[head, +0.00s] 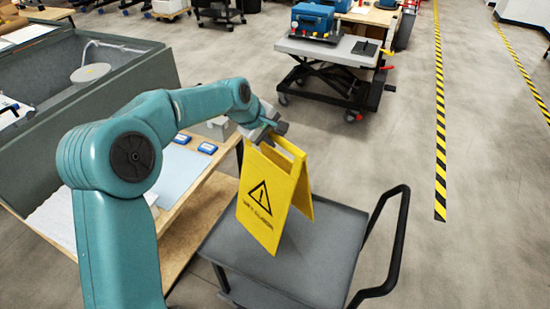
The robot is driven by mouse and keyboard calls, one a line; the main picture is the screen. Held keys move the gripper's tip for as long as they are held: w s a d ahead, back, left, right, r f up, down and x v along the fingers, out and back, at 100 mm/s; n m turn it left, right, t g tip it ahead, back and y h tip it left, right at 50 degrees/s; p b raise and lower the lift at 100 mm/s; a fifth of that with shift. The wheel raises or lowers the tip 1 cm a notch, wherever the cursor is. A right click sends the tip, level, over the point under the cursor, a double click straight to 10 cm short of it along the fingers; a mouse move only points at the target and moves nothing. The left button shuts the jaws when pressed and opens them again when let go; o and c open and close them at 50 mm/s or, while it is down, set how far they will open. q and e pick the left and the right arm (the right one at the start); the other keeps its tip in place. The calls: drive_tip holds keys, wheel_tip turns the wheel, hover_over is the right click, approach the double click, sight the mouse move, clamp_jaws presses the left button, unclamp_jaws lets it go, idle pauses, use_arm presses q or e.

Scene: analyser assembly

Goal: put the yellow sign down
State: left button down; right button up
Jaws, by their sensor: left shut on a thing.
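The yellow sign (268,198) is a folding A-shaped floor sign with a black warning triangle and dark lettering on its front panel. My left gripper (268,134) is shut on the top edge of the sign, and its fingers are partly hidden there. The sign hangs slightly tilted over the grey cart (318,268). I cannot tell whether its lower edge touches the cart top. My right gripper is not in view.
The cart has a black push handle (401,240) on its right. A wooden workbench (215,205) stands left of it. A lift table (330,48) with a blue device is behind. Open floor with yellow-black tape (440,130) lies to the right.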

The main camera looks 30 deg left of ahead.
sight(279, 159)
use_arm(q)
wheel_tip(279, 159, down, 7)
drive_tip(key=shift+w+d+r+p, duration=0.1)
drive_tip(key=shift+p, duration=0.2)
drive_tip(key=shift+w+f, duration=0.1)
drive_tip(key=shift+f, duration=0.15)
drive_tip(key=shift+s+d+r, duration=0.1)
drive_tip(key=shift+s, duration=0.1)
drive_tip(key=c, duration=1.3)
unclamp_jaws()
drive_tip(key=shift+f, duration=0.2)
drive_tip(key=o, duration=0.4)
drive_tip(key=shift+r, duration=0.15)
